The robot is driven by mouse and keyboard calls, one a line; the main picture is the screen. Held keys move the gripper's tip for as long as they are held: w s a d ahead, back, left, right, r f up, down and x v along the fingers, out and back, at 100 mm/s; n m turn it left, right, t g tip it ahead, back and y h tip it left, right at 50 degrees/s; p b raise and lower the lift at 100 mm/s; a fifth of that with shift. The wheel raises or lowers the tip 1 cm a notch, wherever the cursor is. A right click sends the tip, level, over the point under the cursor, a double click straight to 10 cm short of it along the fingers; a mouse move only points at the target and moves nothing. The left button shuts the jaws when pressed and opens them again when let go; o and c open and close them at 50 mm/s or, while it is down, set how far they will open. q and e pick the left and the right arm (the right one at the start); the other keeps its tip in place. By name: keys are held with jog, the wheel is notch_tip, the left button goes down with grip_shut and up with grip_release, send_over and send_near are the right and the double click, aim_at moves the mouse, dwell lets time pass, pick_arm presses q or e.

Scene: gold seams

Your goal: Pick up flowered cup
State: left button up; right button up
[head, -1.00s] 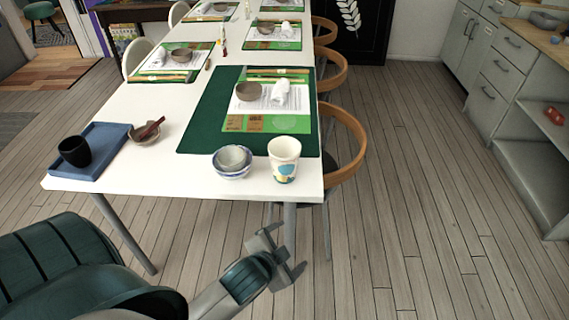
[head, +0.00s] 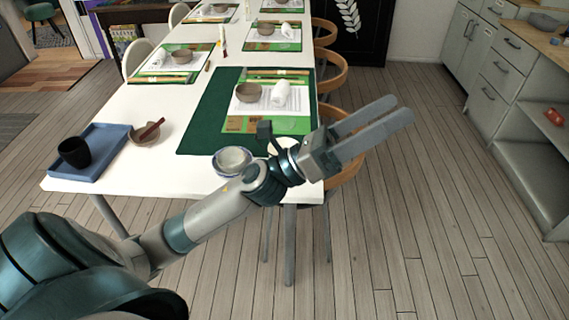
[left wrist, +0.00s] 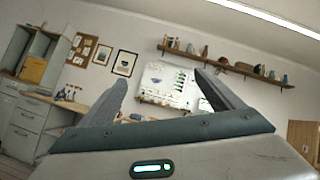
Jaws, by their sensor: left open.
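The flowered cup (head: 281,146) stands at the near right corner of the white table. In the head view my left wrist covers most of it, and only a bit of its pale rim shows. My left gripper (head: 394,108) is open and empty. It is up past the table's right edge, its fingers pointing right and away from the cup. In the left wrist view the two fingers (left wrist: 160,92) stand apart with nothing between them, facing the far wall; the cup is not in that view. My right gripper is not in view.
A blue and white bowl (head: 232,160) sits left of the cup, partly behind my arm. A blue tray (head: 104,146) with a black cup (head: 74,152) and a brown bowl (head: 146,134) are further left. A wooden chair (head: 352,172) stands at the table's right side.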

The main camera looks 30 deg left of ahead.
pick_arm(q)
jog(key=s+d+m+g+h, duration=0.3)
jog(key=s+d+m+g, duration=0.2)
jog(key=m+g, duration=0.7)
jog(key=m+y, duration=2)
jog(key=y, duration=0.2)
send_near(284, 142)
jog(key=shift+s+d+f+p, duration=0.15)
jog(key=shift+d+f, duration=0.05)
jog(key=shift+f, duration=0.5)
jog(key=shift+s+d+f+p, duration=0.15)
jog(key=shift+d+f+p, duration=0.05)
jog(key=shift+f, duration=0.5)
jog(key=shift+s+d+f+p, duration=0.15)
jog(key=shift+s+f, duration=0.05)
jog(key=shift+f, duration=0.55)
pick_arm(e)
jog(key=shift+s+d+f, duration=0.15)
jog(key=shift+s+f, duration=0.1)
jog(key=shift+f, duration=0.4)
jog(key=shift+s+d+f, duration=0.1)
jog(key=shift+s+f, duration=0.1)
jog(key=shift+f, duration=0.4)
